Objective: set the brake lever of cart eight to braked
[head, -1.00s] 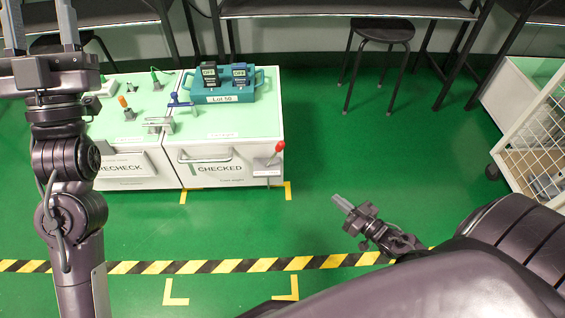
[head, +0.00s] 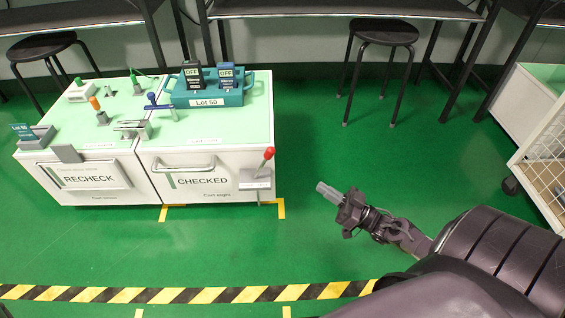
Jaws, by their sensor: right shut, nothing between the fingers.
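The cart (head: 215,181) stands at the left, with a pale green top and white drawers marked RECHECK and CHECKED. A lever with a red knob (head: 269,153) rises from a grey bracket (head: 255,179) on its right front corner; the lever leans up and to the right. My left gripper is out of view.
A black stool (head: 384,33) stands behind, and a white mesh cage (head: 545,155) is at the right. The floor between cart and cage is clear.

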